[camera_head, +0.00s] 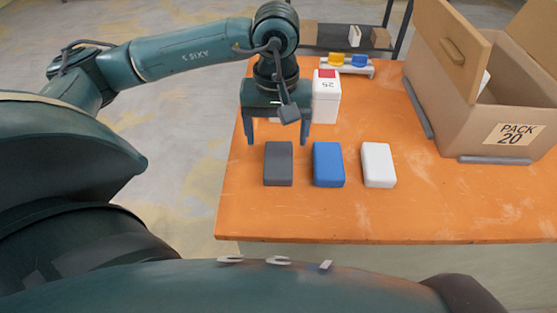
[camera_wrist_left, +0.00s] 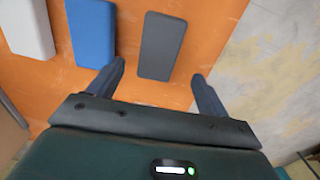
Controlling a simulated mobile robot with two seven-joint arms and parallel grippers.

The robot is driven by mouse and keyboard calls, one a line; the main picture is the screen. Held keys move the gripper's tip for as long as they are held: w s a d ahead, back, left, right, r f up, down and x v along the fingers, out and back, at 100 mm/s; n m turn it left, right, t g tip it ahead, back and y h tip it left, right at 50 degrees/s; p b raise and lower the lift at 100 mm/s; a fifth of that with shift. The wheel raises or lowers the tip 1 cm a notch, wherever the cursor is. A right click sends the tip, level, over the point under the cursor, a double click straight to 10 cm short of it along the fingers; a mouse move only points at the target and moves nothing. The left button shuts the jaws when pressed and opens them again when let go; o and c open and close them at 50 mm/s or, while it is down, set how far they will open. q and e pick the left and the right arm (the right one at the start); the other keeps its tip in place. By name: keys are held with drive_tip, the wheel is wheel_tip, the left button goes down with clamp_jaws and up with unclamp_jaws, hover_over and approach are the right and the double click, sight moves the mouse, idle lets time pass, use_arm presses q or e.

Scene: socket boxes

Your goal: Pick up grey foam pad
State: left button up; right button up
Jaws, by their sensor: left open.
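The grey foam pad (camera_head: 278,164) lies flat on the orange table, leftmost of three pads in a row in the head view. It also shows whole in the left wrist view (camera_wrist_left: 162,46). My left gripper (camera_head: 276,140) is open and empty, above the table just behind the pad. In the left wrist view its fingers (camera_wrist_left: 158,78) are apart, with the pad ahead of them, roughly between their lines. The pad is not touched by the fingers. My right gripper is not in view.
A blue pad (camera_head: 328,164) and a white pad (camera_head: 378,165) lie to the right of the grey one. A large open cardboard box (camera_head: 450,110) stands at the right. The table front (camera_head: 400,220) is clear.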

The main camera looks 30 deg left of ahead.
sight(279, 154)
use_arm(q)
drive_tip(key=f, duration=0.5)
drive_tip(key=shift+w+p, duration=0.3)
drive_tip(key=shift+c, duration=0.5)
drive_tip(key=c, duration=1)
drive_tip(key=shift+o, duration=0.2)
drive_tip(key=shift+r, duration=0.1)
